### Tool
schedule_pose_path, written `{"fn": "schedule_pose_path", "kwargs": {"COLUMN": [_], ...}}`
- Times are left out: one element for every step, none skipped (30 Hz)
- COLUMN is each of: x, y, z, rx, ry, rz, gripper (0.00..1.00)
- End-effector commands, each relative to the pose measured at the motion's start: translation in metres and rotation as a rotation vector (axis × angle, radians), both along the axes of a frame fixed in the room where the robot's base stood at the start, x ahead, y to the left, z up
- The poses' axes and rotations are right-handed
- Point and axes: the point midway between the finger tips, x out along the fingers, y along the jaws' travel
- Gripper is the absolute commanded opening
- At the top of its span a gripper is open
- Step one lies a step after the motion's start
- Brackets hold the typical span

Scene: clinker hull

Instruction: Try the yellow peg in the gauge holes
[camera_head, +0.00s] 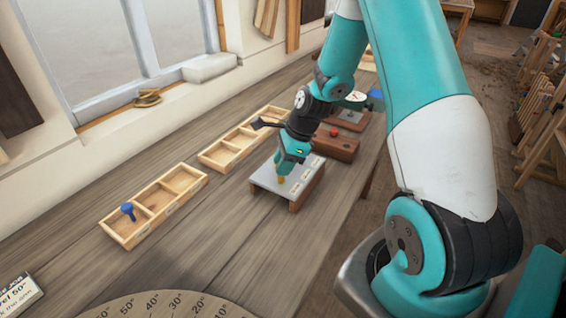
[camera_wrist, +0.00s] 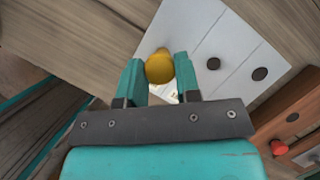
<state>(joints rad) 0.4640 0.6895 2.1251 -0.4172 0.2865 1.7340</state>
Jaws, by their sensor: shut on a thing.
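My gripper (camera_head: 285,174) is shut on the yellow peg (camera_head: 281,179), over the front left part of the gauge plate (camera_head: 267,178). In the wrist view the yellow peg (camera_wrist: 158,67) sits between the two teal fingers (camera_wrist: 158,80). The gauge plate (camera_wrist: 194,24) is light grey metal, with dark round holes (camera_wrist: 213,63) in a row beside the peg. The plate rests on a wooden base. The peg's lower end is hidden, so I cannot tell whether it is in a hole or just above the plate.
A wooden tray (camera_head: 128,240) at left holds a blue peg (camera_head: 128,211). Another divided tray (camera_head: 213,160) stands behind the gauge. A brown wooden block with a red knob (camera_head: 334,132) is beyond the plate. The bench between the left tray and the gauge is clear.

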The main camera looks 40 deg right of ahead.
Motion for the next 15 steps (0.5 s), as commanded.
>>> {"fn": "schedule_pose_path", "kwargs": {"x": [0.0, 0.0, 0.0, 0.0, 0.0, 0.0001, 0.0, 0.0, 0.0, 0.0, 0.0, 0.0, 0.0, 0.0, 0.0], "y": [0.0, 0.0, 0.0, 0.0, 0.0, -0.0001, 0.0, 0.0, 0.0, 0.0, 0.0, 0.0, 0.0, 0.0, 0.0], "z": [-0.0001, -0.0003, -0.0009, -0.0013, -0.0018, -0.0012, -0.0012, -0.0012, -0.0012, -0.0012, -0.0011, -0.0005, 0.0001, 0.0011, 0.0027], "rx": [0.0, 0.0, 0.0, 0.0, 0.0, 0.0, 0.0, 0.0, 0.0, 0.0, 0.0, 0.0, 0.0, 0.0, 0.0], "ry": [0.0, 0.0, 0.0, 0.0, 0.0, 0.0, 0.0, 0.0, 0.0, 0.0, 0.0, 0.0, 0.0, 0.0, 0.0], "rz": [0.0, 0.0, 0.0, 0.0, 0.0, 0.0, 0.0, 0.0, 0.0, 0.0, 0.0, 0.0, 0.0, 0.0, 0.0], "gripper": [0.09, 0.09, 0.09, 0.09, 0.09, 0.09, 0.09, 0.09, 0.09, 0.09, 0.09, 0.09, 0.09, 0.09, 0.09]}}
